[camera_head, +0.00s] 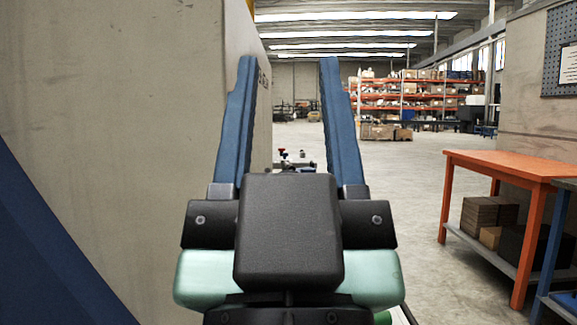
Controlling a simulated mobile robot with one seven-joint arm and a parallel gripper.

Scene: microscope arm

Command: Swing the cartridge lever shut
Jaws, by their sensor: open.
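My gripper (288,72) fills the middle of the head view, its two long blue fingers wide apart and pointing away from me. Nothing is between the fingertips. Beyond the gripper's dark body, low between the fingers, a small cluster of parts (297,164) shows, with a red-topped piece (282,152) sticking up. Most of this cluster is hidden behind my gripper. I cannot tell which part is the cartridge lever, or whether it shows at all.
A grey wall (130,90) stands close on the left. An orange workbench (510,166) with boxes (487,215) on its lower shelf stands on the right. Orange shelving (420,98) is far back. The concrete floor (410,180) between is clear.

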